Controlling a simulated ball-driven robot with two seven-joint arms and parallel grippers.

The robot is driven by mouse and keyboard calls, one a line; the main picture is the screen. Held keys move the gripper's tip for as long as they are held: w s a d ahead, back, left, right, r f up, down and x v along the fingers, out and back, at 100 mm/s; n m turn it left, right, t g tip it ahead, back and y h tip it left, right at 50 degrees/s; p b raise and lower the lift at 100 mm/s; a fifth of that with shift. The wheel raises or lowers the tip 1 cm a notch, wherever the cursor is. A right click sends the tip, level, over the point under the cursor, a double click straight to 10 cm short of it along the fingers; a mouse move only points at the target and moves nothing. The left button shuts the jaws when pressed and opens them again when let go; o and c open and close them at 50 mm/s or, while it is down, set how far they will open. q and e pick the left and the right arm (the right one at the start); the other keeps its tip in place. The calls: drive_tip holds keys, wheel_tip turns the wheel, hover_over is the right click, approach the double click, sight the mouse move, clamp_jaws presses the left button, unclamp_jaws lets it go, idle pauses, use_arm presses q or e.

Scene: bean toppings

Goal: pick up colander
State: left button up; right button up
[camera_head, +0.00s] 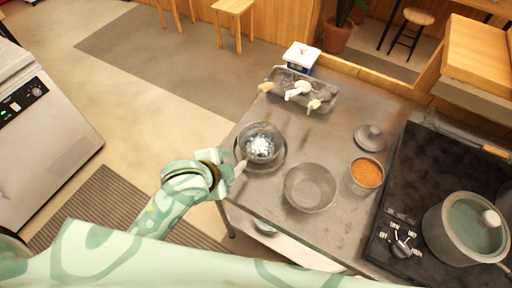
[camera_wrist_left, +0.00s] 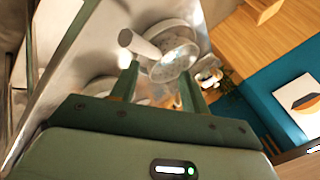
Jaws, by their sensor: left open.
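The colander (camera_head: 261,143) is a round metal bowl with a pale handle (camera_head: 240,168) pointing to the lower left. It sits at the table's left edge, over a wider round metal dish (camera_head: 281,165). Bright bluish-white spots show inside it. My right gripper is out of view.
A metal bowl (camera_head: 310,187), a pot of orange-brown beans (camera_head: 366,172) and a lid (camera_head: 370,137) stand right of the colander. A tray (camera_head: 325,97) with several small pale-handled items is behind. A stove (camera_head: 430,165) with a lidded pot (camera_head: 440,240) is at the right.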

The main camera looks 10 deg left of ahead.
use_arm(q)
drive_tip(key=w+d+r+m+g+h, duration=0.1)
drive_tip(key=d+r+m+h, duration=0.1)
drive_tip(key=d+m, duration=0.25)
drive_tip(key=w+d+r+m+h, duration=0.1)
drive_tip(key=w+d+m+h, duration=0.15)
drive_tip(key=d, duration=0.25)
drive_tip(key=m+g+y+p, duration=0.1)
drive_tip(key=m+g+y, duration=0.5)
drive_tip(key=m, duration=1.2)
approach(242, 170)
drive_tip(key=shift+g+h, duration=0.7)
drive_tip(key=shift+h, duration=0.05)
drive_tip(key=f, duration=0.2)
drive_tip(key=w+f, duration=0.1)
drive_tip(key=f, duration=0.1)
drive_tip(key=w+f+b, duration=0.1)
drive_tip(key=f, duration=0.2)
drive_tip(key=shift+w+a+f, duration=0.15)
drive_tip(key=f, duration=0.5)
drive_tip(key=shift+d+f+b, duration=0.1)
drive_tip(key=shift+d+b, duration=0.1)
drive_tip(key=shift+b, duration=0.1)
clamp_jaws()
